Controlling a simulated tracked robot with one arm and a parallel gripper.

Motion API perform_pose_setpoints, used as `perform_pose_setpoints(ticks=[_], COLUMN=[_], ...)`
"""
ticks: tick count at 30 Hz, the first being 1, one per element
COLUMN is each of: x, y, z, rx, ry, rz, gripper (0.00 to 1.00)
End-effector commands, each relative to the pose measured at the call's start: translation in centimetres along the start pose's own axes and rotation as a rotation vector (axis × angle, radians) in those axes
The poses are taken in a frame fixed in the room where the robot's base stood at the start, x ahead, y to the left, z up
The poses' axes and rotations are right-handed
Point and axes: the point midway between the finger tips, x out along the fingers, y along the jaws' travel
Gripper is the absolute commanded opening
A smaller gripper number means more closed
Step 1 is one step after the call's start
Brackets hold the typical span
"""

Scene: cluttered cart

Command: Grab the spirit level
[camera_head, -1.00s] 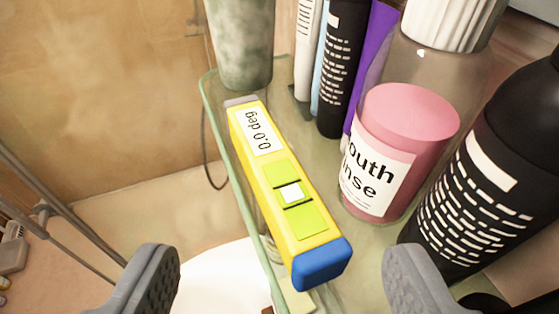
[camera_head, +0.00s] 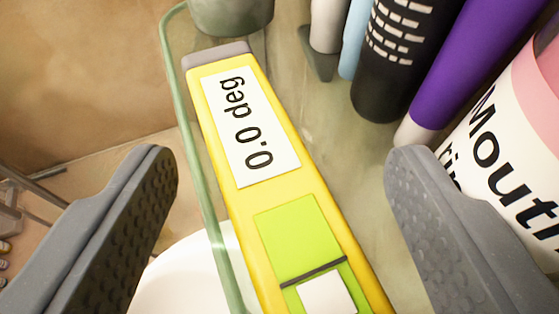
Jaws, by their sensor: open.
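The spirit level (camera_head: 291,196) is yellow with a grey far end, a white "0.0 deg" label and a green vial window. It lies lengthwise on a glass shelf (camera_head: 300,62), along the shelf's left edge. Its near end is cut off by the bottom of the picture. My gripper (camera_head: 280,175) is open, with one grey finger to the left of the level and the other to its right. Gaps show between the level and both fingers in the picture.
A pink mouth rinse bottle (camera_head: 508,150) stands close beside the right finger. Behind it are a purple tube (camera_head: 462,62), a black bottle (camera_head: 403,55) and a blue item (camera_head: 356,38). A greenish cup (camera_head: 232,15) stands beyond the level's far end. Left of the shelf edge is open space.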

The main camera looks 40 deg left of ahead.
Motion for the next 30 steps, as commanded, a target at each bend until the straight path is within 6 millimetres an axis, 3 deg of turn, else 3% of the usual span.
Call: perform_pose_setpoints(ticks=[3,4,10,22,30], x=[0.0,0.0,0.0,-0.1,-0.8], y=[0.0,0.0,0.0,0.0,0.1], z=[0.0,0.0,0.0,-0.1,-1.9], rx=[0.0,0.0,0.0,-0.001,-0.004], ry=[0.0,0.0,-0.001,-0.001,-0.001], rz=[0.0,0.001,0.0,0.0,0.003], gripper=[0.64,0.58,0.03,0.0,0.0])
